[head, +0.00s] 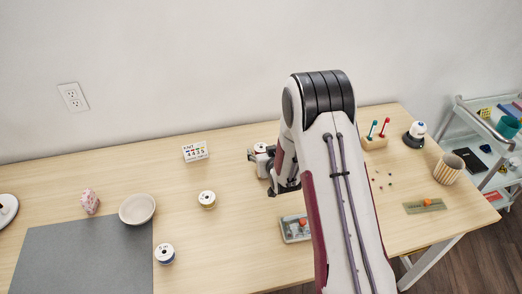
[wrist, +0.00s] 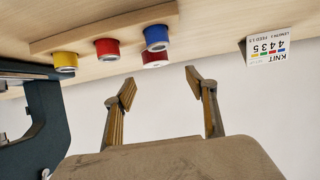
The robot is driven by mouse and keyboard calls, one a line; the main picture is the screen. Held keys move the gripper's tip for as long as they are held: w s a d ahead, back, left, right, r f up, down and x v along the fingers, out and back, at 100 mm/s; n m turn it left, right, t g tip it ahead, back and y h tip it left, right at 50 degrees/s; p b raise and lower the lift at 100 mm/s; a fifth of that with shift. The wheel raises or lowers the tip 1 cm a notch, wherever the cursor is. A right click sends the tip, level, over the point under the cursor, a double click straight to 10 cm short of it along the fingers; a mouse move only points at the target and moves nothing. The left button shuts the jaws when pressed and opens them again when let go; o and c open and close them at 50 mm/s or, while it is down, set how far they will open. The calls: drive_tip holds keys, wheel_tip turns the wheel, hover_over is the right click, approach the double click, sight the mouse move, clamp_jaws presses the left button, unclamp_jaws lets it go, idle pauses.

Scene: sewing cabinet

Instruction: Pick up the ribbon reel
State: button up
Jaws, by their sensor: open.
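Two small reels stand on the table in the head view. One reel (head: 207,199) is white with a yellowish band, near the middle. The other reel (head: 165,254) is white and blue with a marking on top that looks like "5 m", at the mat's right edge. I cannot tell for certain which is the ribbon reel. My gripper (head: 284,187) is to the right of both, partly hidden by my arm. In the wrist view my gripper (wrist: 161,86) is open with nothing between its fingers. Neither reel clearly shows there.
A knit card (head: 195,151) stands behind the reels. A bowl (head: 137,209), a pink patterned block (head: 90,201) and a grey mat (head: 75,255) lie left. The wrist view, upside down, shows coloured spools (wrist: 106,49) and a dark machine (wrist: 40,125). Bare tabletop separates the reels from my gripper.

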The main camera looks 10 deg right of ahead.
sight(261, 147)
drive_tip(key=shift+f, duration=0.1)
idle(0.3)
drive_tip(key=shift+x, duration=1.3)
drive_tip(key=shift+w+d+f, duration=0.15)
drive_tip(key=shift+w+f, duration=0.35)
drive_tip(key=shift+w, duration=0.15)
drive_tip(key=shift+w+d+f, duration=0.15)
drive_tip(key=shift+w+f, duration=0.35)
drive_tip(key=shift+w, duration=0.1)
drive_tip(key=shift+x, duration=1.05)
drive_tip(key=c, duration=1.1)
